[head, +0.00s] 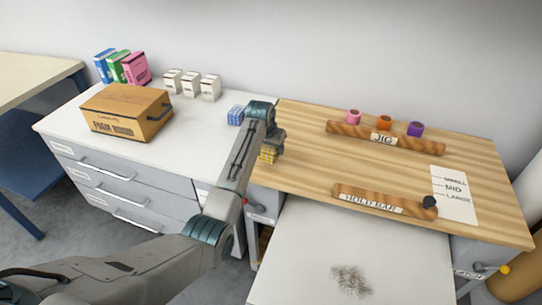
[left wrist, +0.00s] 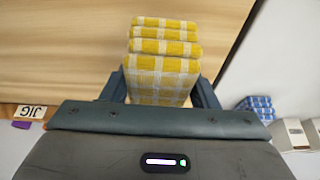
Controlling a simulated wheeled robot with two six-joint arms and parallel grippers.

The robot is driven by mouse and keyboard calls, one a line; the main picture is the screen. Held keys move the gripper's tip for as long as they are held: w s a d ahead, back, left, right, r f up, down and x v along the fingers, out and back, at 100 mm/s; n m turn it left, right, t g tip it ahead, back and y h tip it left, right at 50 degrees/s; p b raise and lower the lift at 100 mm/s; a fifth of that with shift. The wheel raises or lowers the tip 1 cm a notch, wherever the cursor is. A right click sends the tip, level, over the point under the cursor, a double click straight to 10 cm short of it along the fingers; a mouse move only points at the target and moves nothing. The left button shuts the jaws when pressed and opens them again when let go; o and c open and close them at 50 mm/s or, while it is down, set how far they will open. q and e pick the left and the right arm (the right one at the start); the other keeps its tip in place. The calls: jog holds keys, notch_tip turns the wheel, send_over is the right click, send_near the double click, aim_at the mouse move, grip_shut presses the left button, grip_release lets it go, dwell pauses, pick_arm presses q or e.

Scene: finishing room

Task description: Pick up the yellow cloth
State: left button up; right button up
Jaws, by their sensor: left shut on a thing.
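The yellow cloth (head: 268,156) is a folded, yellow-and-white checked bundle near the left end of the wooden bench top. In the left wrist view the yellow cloth (left wrist: 163,72) sits between the two dark fingers of my left gripper (left wrist: 162,90), which is shut on it. In the head view my left gripper (head: 272,146) is above the cloth and hides part of it. I cannot tell whether the cloth is clear of the bench. My right gripper is not in view.
A blue checked cloth (head: 236,115) lies on the white drawer cabinet (head: 185,135), beside several small white boxes (head: 210,87) and a cardboard box (head: 125,110). The wooden bench (head: 300,165) holds the jig bar (head: 385,138) and hold bar (head: 370,200).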

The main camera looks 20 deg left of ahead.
pick_arm(q)
jog(key=s+d+b, duration=0.1)
jog(key=s+d, duration=0.1)
jog(key=s, duration=0.5)
jog(key=s+d+r+b, duration=0.1)
jog(key=s+d, duration=0.1)
jog(key=s, duration=0.6)
jog(key=shift+s+d, duration=0.2)
jog(key=shift+d, duration=0.1)
jog(key=shift+r, duration=0.1)
jog(key=shift+o, duration=0.8)
jog(key=shift+c, duration=0.2)
